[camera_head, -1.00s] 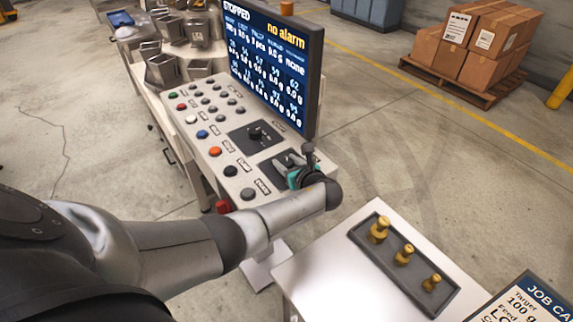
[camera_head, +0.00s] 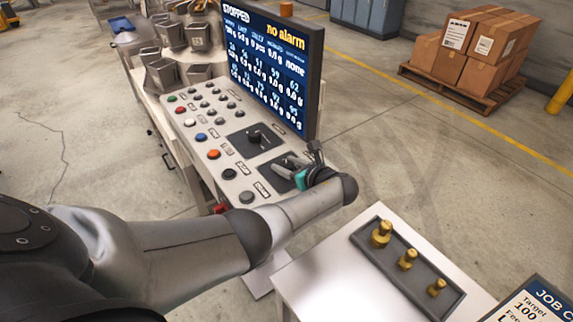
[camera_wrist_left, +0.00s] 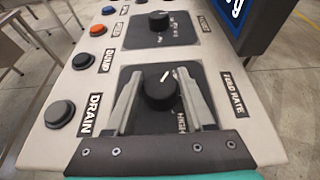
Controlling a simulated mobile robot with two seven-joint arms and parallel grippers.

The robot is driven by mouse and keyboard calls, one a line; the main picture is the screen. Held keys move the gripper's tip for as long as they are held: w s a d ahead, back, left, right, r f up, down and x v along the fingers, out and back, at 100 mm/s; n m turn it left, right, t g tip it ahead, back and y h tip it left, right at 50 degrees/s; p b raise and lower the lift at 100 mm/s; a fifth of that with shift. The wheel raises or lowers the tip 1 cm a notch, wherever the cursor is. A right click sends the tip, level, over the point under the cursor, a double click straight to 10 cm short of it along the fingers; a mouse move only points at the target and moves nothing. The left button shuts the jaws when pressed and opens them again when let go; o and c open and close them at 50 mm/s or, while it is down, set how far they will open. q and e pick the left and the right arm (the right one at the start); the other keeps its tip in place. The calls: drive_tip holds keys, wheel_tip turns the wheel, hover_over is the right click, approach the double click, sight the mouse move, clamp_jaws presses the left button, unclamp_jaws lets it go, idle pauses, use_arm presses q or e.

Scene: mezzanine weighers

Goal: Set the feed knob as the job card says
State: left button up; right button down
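The feed knob (camera_wrist_left: 160,90) is black and round, on a dark plate marked FEED RATE. In the left wrist view its white pointer line points up and slightly right; HIGH is printed at the lower right, and other marks are hidden or unreadable. My left gripper (camera_wrist_left: 159,75) is open, with one finger on each side of the knob and gaps showing. I cannot tell how far down the fingers reach. In the head view the left gripper (camera_head: 289,162) is over the panel's near end. The job card (camera_head: 532,303) is cut off at bottom right, showing "Target 100". My right gripper is out of view.
Another black knob (camera_head: 254,136) sits just beyond, with several coloured buttons to its left. The screen (camera_head: 270,65) reads STOPPED and "no alarm". A tray (camera_head: 452,297) of brass weights lies on a white table (camera_head: 312,275) at right.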

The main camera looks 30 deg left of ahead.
use_arm(q)
drive_tip(key=o, duration=0.3)
drive_tip(key=shift+o, duration=0.2)
drive_tip(key=shift+s+d+r, duration=0.15)
drive_tip(key=shift+d+r, duration=0.1)
drive_tip(key=shift+d, duration=0.15)
drive_tip(key=p+v, duration=0.3)
drive_tip(key=v, duration=1.1)
drive_tip(key=shift+d, duration=0.2)
drive_tip(key=shift+f, duration=0.1)
